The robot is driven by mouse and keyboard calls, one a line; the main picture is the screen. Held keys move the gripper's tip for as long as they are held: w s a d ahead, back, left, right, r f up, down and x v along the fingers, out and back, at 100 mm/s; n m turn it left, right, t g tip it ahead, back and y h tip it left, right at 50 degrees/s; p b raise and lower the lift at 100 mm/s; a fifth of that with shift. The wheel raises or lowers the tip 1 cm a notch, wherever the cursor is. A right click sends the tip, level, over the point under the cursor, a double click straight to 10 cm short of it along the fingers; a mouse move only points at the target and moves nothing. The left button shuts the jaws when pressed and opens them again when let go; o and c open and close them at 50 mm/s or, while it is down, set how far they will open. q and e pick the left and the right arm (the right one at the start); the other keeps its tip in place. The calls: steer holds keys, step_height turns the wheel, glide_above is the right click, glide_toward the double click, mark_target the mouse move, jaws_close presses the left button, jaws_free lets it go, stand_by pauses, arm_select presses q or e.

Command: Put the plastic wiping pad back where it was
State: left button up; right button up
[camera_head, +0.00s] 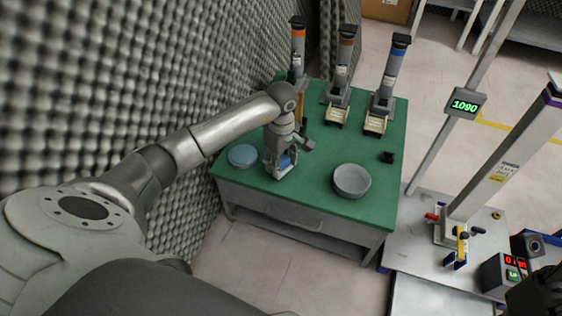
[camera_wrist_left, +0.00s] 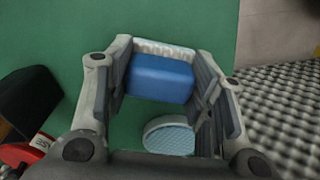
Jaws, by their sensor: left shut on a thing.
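The wiping pad is a blue block with a white, ribbed edge. In the left wrist view the pad (camera_wrist_left: 160,78) sits between the fingertips of my left gripper (camera_wrist_left: 165,85), which is shut on it. In the head view my left gripper (camera_head: 283,168) is at the front middle of the green table (camera_head: 320,205), pointing down, with a bit of the blue pad (camera_head: 286,162) showing between its fingers. I cannot tell whether the pad touches the table.
A round light-blue dish (camera_head: 243,155) lies left of the gripper and a grey bowl (camera_head: 352,181) stands to its right. Several dispenser-like tubes on stands (camera_head: 387,80) line the back. A foam wall (camera_head: 110,90) borders the left.

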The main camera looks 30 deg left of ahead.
arm_select(q)
steer(key=shift+f, duration=0.25)
steer(key=o, duration=0.9)
steer(key=shift+r, duration=0.1)
